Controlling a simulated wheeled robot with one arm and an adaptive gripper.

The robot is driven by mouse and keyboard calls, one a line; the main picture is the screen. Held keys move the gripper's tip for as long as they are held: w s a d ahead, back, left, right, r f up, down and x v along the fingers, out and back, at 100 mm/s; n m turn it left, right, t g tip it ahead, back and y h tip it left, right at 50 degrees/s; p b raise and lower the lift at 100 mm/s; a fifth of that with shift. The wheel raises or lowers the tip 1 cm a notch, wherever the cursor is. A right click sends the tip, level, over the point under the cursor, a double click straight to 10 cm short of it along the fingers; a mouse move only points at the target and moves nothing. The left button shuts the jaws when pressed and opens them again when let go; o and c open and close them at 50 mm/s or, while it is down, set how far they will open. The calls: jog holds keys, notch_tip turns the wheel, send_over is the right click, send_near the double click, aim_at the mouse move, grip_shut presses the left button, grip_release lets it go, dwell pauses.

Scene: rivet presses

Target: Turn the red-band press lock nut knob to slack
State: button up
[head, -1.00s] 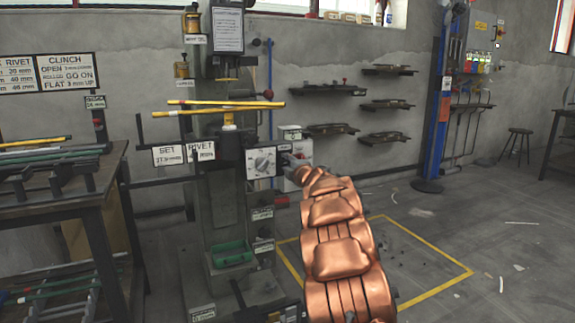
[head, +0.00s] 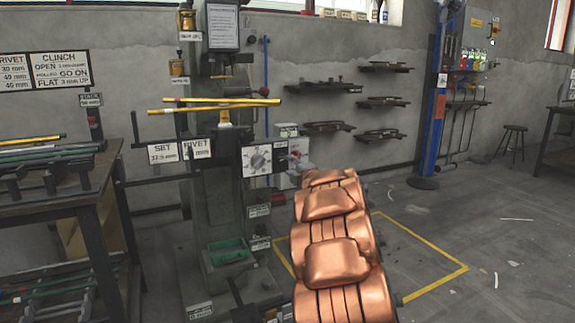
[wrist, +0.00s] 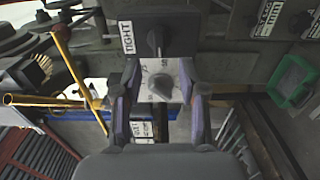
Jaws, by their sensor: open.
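The press (head: 225,185) stands in the middle of the head view, with a white dial plate (head: 257,160) on its front. In the wrist view the dial plate (wrist: 145,72) carries a grey pointer knob (wrist: 162,86). I cannot tell any contact. No red band is clear. My copper arm hides most of the gripper in the head view.
Yellow rods (head: 215,103) lie across the press, and a yellow bar (wrist: 40,101) shows left in the wrist view. A green tray (head: 228,252) sits low on the press. A rod-laden bench (head: 60,195) stands left. The floor right of my arm is mostly clear.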

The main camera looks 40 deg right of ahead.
jog(key=shift+v, duration=2.7)
